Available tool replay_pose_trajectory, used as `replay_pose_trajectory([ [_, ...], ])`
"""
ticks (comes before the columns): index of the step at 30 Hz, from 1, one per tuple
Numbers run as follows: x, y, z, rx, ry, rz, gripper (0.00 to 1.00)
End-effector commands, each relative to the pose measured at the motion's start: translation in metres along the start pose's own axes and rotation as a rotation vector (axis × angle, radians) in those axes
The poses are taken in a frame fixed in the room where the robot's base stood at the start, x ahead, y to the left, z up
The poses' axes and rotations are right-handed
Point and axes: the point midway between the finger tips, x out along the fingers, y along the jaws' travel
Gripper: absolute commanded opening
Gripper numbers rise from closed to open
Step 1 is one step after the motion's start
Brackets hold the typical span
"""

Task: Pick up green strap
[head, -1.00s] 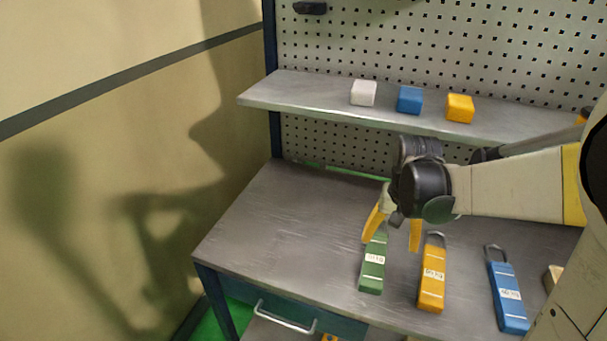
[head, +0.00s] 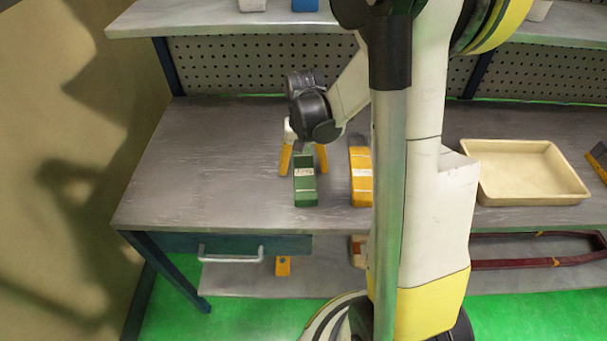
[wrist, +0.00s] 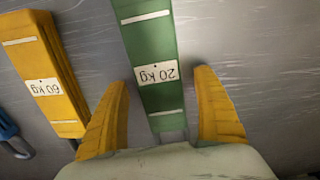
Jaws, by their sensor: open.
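The green strap (head: 305,182) lies flat on the grey workbench, with a white label that reads 20 kg in the wrist view (wrist: 155,50). My gripper (head: 303,158) is over the strap's far end with its two yellow fingers apart. In the wrist view my gripper (wrist: 162,110) has one finger on each side of the strap's near end, with a gap to both. Nothing is held. The strap's end loop is partly hidden by the gripper's palm.
The yellow strap (wrist: 46,75), labelled 60 kg, lies beside the green one. Part of a blue strap (wrist: 8,130) shows at the wrist view's left edge. A beige tray (head: 530,175) stands on the bench at the right. A shelf (head: 220,20) runs above the bench. Bare bench lies left of the strap.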

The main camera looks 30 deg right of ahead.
Motion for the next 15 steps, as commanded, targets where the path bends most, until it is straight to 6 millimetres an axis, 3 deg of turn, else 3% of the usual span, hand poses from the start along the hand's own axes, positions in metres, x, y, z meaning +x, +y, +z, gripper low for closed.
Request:
replay_pose_trajectory([
  [2, 0.0085, -0.0002, -0.0001, 0.0, 0.0, 0.0, 0.79],
  [8, 0.0069, -0.0002, 0.0001, 0.0, 0.0, 0.0, 0.79],
  [12, 0.0068, -0.0001, 0.0001, 0.0, 0.0, 0.0, 0.37],
  [15, 0.0068, -0.0002, 0.0001, 0.0, 0.0, 0.0, 0.12],
])
